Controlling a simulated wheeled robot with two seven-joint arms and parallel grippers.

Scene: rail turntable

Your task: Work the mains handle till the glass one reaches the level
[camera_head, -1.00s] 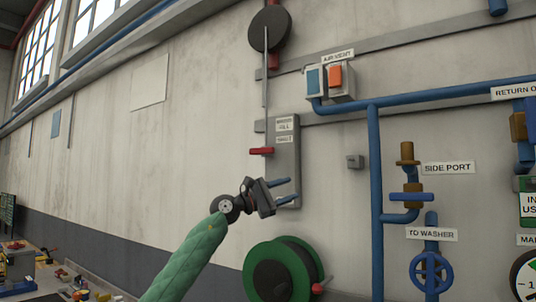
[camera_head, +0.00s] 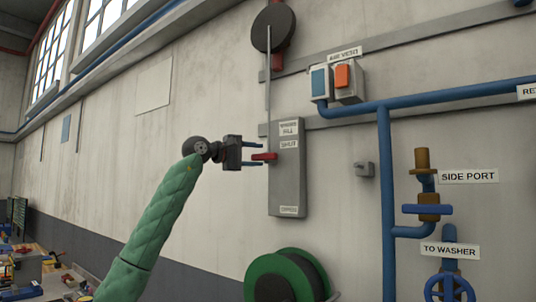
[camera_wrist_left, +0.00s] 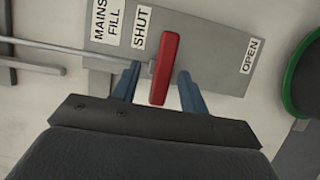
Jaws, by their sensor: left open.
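The mains handle is a red bar (camera_head: 264,156) on a grey wall plate (camera_head: 287,180) labelled "MAINS FILL", with "SHUT" near its upper end and "OPEN" near its lower end. The handle is at the SHUT end, joined to a thin rod that runs up toward a dark round disc (camera_head: 273,28). My left gripper (camera_head: 254,154) is open, its blue fingers reaching toward the handle. In the left wrist view the red handle (camera_wrist_left: 165,70) lies between the two fingers (camera_wrist_left: 160,88), with gaps visible. My right gripper is not in view. I cannot identify the glass or its level mark.
A green hose reel (camera_head: 290,278) is on the wall below the plate. To the right are an air vent box (camera_head: 337,82), blue pipes (camera_head: 386,200) and a side port valve (camera_head: 428,207). A cluttered bench (camera_head: 40,270) stands at lower left. Bare wall lies left of the plate.

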